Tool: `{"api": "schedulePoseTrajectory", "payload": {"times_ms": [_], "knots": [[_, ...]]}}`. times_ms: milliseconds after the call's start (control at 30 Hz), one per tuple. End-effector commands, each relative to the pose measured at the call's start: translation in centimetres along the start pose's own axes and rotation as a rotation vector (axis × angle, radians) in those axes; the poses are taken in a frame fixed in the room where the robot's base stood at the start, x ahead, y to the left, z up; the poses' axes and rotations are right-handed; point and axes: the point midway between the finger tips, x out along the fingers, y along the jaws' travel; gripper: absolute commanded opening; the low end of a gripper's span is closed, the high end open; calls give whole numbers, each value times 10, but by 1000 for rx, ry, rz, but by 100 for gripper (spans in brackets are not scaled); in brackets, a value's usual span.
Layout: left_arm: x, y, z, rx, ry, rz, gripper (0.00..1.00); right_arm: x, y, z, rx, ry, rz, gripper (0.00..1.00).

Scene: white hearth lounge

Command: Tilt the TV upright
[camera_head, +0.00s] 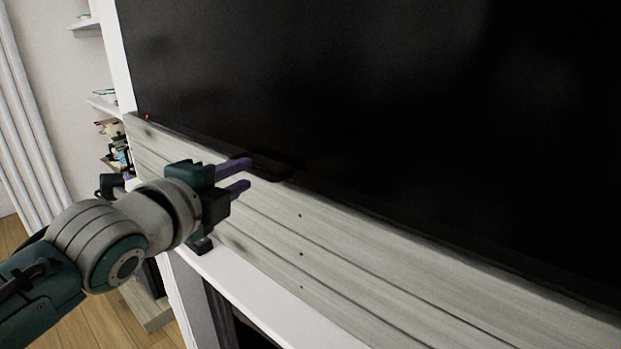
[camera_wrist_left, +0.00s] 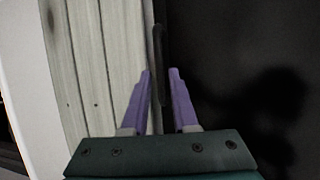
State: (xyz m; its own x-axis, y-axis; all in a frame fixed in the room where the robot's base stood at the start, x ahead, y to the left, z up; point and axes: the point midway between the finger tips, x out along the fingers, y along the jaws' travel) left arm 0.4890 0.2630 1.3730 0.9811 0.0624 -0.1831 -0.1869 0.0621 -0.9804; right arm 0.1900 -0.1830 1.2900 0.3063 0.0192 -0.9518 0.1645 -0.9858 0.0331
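The TV (camera_head: 400,110) is a large black panel that fills the upper right of the head view. Its lower edge slants down to the right in the picture, above pale wooden boards. My left gripper (camera_head: 248,174) is at this lower edge, near a small dark protruding piece (camera_head: 270,170). Its two purple fingers are apart. In the left wrist view, the fingers (camera_wrist_left: 160,71) point at the TV's edge, with the dark piece (camera_wrist_left: 158,50) lined up between them and the TV screen (camera_wrist_left: 235,60) on the right. I cannot tell whether they touch it. My right gripper is out of view.
Pale horizontal boards (camera_head: 330,240) lie below the TV, with a white mantel ledge (camera_head: 250,290) under them. Shelves with small items (camera_head: 115,140) stand at the left behind my arm. Wooden floor (camera_head: 95,325) shows at lower left.

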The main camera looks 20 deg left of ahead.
Motion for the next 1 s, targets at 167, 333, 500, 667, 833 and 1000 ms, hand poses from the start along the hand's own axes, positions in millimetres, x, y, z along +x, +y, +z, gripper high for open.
{"api": "schedulePoseTrajectory", "payload": {"times_ms": [167,333,500,667,833,1000], "knots": [[-31,3,0,2,0,0,27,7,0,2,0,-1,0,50],[-55,2,0,2,-1,0,27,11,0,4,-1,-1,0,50],[-68,1,0,3,-1,0,27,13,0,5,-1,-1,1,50],[-71,0,0,2,-1,-1,27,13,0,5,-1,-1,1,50],[-70,0,0,2,-1,-1,27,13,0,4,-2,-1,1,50],[-70,0,0,1,-1,-1,27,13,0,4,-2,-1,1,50]]}}
